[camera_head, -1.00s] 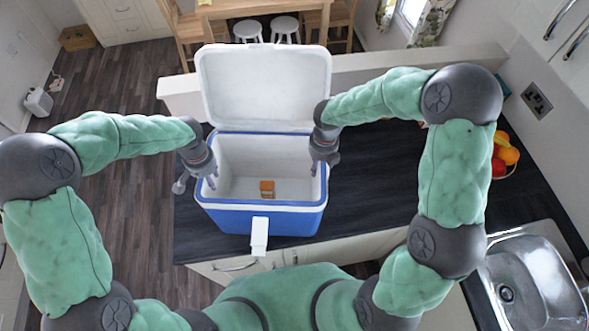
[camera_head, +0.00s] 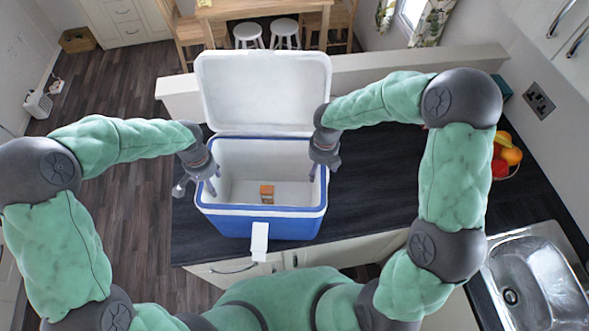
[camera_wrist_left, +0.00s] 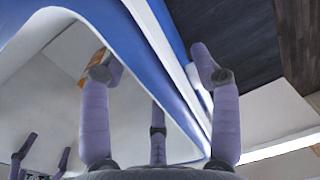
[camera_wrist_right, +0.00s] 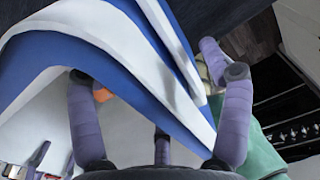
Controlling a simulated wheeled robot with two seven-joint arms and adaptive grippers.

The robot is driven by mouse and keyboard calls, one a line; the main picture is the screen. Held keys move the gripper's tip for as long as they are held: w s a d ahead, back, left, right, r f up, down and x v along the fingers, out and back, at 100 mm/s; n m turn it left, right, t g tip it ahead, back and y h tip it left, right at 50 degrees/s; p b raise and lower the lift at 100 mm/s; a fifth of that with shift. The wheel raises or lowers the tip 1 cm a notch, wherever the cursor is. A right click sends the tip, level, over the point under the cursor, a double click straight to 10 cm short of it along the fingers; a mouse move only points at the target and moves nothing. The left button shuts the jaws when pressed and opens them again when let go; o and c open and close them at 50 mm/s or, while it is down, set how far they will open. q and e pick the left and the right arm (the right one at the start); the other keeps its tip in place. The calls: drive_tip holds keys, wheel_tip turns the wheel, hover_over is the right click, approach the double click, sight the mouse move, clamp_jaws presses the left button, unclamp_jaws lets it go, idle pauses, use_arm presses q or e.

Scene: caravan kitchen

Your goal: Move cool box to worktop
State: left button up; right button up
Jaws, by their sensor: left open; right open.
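The blue and white cool box (camera_head: 262,222) stands on the dark worktop (camera_head: 375,190) with its white lid (camera_head: 264,90) raised at the back. A small orange carton (camera_head: 267,193) stands inside on its floor. My left gripper (camera_head: 213,188) is open at the box's left wall, and my right gripper (camera_head: 318,172) is open at its right wall. In the left wrist view the fingers (camera_wrist_left: 158,75) straddle the blue and white wall (camera_wrist_left: 165,55). The right wrist view shows its fingers (camera_wrist_right: 150,85) likewise either side of the wall (camera_wrist_right: 120,70). Whether they touch the wall is unclear.
A fruit bowl (camera_head: 507,160) stands at the right of the worktop, with a steel sink (camera_head: 535,285) in front of it. A low ledge (camera_head: 400,65) runs behind the box. The worktop between box and fruit is clear. Wooden floor (camera_head: 120,130) lies to the left.

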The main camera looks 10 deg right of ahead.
use_arm(q)
wheel_tip(320, 180, up, 12)
drive_tip(key=shift+d+f, duration=0.1)
drive_tip(key=shift+d, duration=0.05)
use_arm(e)
wheel_tip(320, 180, up, 12)
drive_tip(key=shift+d+f, duration=0.1)
idle(0.7)
idle(0.5)
